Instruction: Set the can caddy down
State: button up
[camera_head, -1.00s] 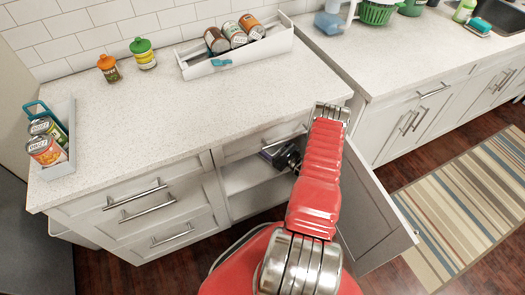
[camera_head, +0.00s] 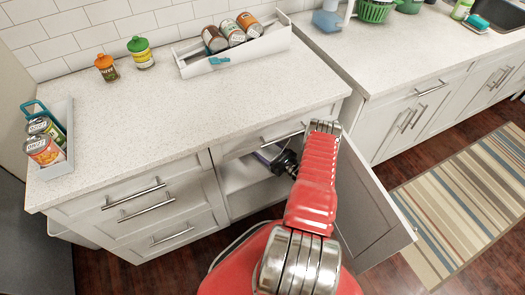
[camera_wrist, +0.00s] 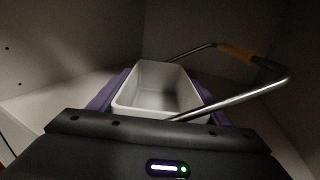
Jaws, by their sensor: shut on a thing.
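The can caddy (camera_wrist: 165,76) is a pale grey open box, empty inside, with a bent metal handle (camera_wrist: 240,98) that has a wooden grip and leans to the right. My gripper (camera_wrist: 157,97) is shut on it, with purple fingers along both sides of the box. In the head view my gripper (camera_head: 286,162) reaches into the open lower cabinet (camera_head: 245,180), under the counter. The caddy is mostly hidden there. The underside of the caddy is hidden, so I cannot tell whether it touches the cabinet's shelf.
The cabinet walls are close around the gripper. The open cabinet door (camera_head: 372,205) stands to the right of my arm. On the counter (camera_head: 190,115) are a left caddy (camera_head: 56,168) with cans, a rear caddy (camera_head: 240,62) with cans, and two jars (camera_head: 142,54).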

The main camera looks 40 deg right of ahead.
aim_at(277, 158)
jog(key=shift+f, duration=0.3)
jog(key=o, duration=1.3)
jog(key=shift+f, duration=0.1)
jog(key=shift+o, duration=0.2)
jog(key=s, duration=0.3)
jog(key=s+d, duration=0.1)
jog(key=s, duration=0.7)
jog(key=shift+s+d, duration=0.15)
jog(key=shift+s, duration=0.3)
jog(key=shift+s, duration=0.1)
